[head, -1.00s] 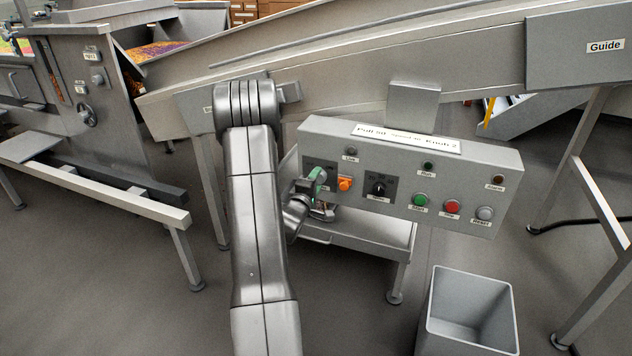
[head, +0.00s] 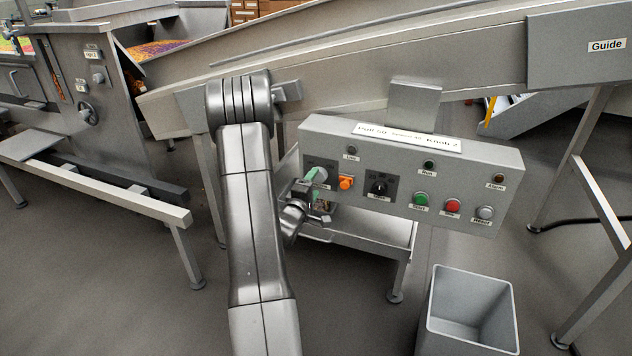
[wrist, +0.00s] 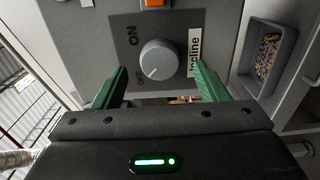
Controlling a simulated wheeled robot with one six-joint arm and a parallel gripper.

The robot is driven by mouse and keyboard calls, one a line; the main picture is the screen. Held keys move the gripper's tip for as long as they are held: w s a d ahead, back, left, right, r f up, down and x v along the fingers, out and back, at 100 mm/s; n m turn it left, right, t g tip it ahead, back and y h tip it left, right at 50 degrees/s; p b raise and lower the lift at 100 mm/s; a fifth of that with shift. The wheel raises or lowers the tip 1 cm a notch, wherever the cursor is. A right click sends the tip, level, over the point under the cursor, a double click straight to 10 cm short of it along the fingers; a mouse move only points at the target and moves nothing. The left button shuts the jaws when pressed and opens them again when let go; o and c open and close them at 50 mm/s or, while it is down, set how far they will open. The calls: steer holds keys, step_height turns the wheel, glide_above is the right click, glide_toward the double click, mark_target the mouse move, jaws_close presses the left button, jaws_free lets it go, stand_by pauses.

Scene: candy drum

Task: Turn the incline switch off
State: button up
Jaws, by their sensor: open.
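The incline switch is a round grey knob (wrist: 160,60) on a dark plate, with an "Incline" label (wrist: 194,52) beside it. ON and OFF are printed around the knob. In the wrist view a small pale mark on its lower left seems to point toward OFF. My gripper (wrist: 160,72) is open, with a green finger on either side of the knob and visible gaps between. In the head view my gripper (head: 314,184) is at the left end of the control panel (head: 480,168), and the knob (head: 320,175) is partly hidden by it.
An orange switch (head: 346,183), a black knob (head: 379,187) and green, red and grey buttons sit further right on the panel. A grey bin (head: 430,315) stands on the floor at lower right. A conveyor (head: 440,75) slopes behind the panel.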

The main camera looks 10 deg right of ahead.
mark_target(318, 177)
steer(key=v, duration=1.1)
steer(key=shift+w, duration=0.15)
steer(key=x, duration=1.3)
steer(key=shift+w+d, duration=0.25)
steer(key=shift+d, duration=0.05)
steer(key=shift+s+a, duration=0.1)
